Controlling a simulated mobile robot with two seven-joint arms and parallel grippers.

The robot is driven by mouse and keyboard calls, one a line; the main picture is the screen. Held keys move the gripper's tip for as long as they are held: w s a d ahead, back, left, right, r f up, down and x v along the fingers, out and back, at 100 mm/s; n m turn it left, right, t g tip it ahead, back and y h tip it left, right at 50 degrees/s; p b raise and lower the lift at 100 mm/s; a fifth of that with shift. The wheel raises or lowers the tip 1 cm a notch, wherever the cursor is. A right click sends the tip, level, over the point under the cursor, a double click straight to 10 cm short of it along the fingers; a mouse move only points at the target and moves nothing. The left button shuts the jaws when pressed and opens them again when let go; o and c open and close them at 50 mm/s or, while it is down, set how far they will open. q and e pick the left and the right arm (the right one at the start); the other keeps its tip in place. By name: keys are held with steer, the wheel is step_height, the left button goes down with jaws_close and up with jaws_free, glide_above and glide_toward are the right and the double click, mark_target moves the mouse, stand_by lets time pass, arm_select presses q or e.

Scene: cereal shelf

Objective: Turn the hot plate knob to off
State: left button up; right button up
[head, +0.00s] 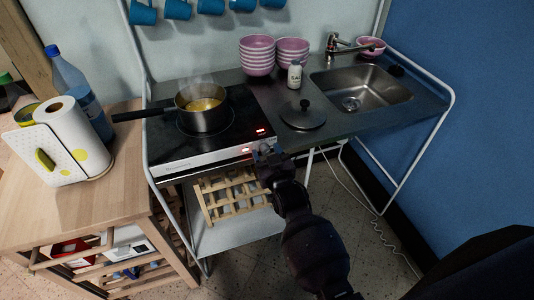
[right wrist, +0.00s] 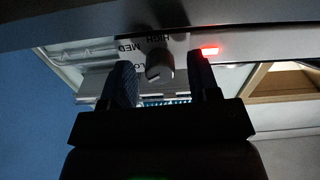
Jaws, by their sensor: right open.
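The hot plate (head: 172,152) is built into the counter, with two red lights lit at its right front. In the right wrist view, a round grey knob (right wrist: 160,58) sits on its front panel, beside the lettering "HIGH" and "MED". My right gripper (head: 265,150) is at the panel's right end. It is open, and its two fingers (right wrist: 161,74) appear on either side of the knob; I cannot tell whether they touch it. The knob does not show clearly in the head view. My left gripper is not in view.
A steaming pot (head: 203,119) with yellow food stands on the hot plate, its handle pointing left. A lid (head: 303,119), a salt shaker (head: 295,75) and pink bowls (head: 257,57) are near the sink (head: 365,92). A wooden rack (head: 232,192) is below.

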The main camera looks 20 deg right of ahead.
steer(key=c, duration=0.9)
steer(key=shift+c, duration=0.2)
